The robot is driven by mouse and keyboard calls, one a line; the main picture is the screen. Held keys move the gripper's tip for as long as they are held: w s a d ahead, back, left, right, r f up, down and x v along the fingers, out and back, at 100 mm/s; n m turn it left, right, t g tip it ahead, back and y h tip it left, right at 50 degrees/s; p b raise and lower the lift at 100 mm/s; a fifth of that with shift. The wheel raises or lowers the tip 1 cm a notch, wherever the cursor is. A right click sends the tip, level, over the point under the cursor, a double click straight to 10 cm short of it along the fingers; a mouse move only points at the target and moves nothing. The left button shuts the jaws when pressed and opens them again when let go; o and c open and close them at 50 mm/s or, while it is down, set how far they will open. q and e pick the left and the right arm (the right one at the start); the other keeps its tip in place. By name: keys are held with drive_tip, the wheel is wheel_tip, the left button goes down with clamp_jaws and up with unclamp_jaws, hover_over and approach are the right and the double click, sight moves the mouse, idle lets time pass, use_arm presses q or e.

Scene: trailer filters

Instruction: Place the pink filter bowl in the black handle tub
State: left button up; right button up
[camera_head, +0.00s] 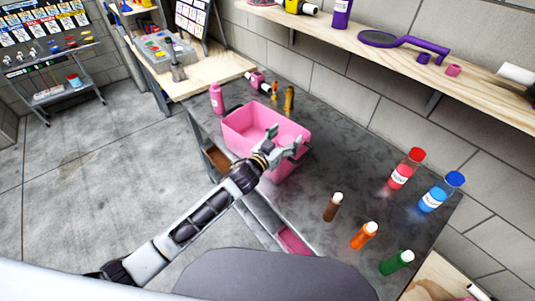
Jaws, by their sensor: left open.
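A pink tub (246,146) stands on the dark grey worktop, in front of my body. A dark curved part shows at its left rim; I cannot tell if it is a handle. I cannot tell which is the filter bowl. My left gripper (286,141) is open above the tub's near right part and hides some of its inside and rim. I see nothing between the fingers. My right gripper is out of view.
Brown (333,208), orange (363,236) and green (396,262) bottles stand nearer. A wooden shelf (345,36) hangs on the wall behind.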

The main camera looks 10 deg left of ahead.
use_arm(q)
drive_tip(key=v, duration=0.2)
drive_tip(key=shift+s+a+f, duration=0.1)
drive_tip(key=shift+s+a, duration=0.05)
drive_tip(key=shift+s, duration=0.15)
drive_tip(key=b+v, duration=0.1)
drive_tip(key=v, duration=0.7)
drive_tip(key=shift+s+a, duration=0.2)
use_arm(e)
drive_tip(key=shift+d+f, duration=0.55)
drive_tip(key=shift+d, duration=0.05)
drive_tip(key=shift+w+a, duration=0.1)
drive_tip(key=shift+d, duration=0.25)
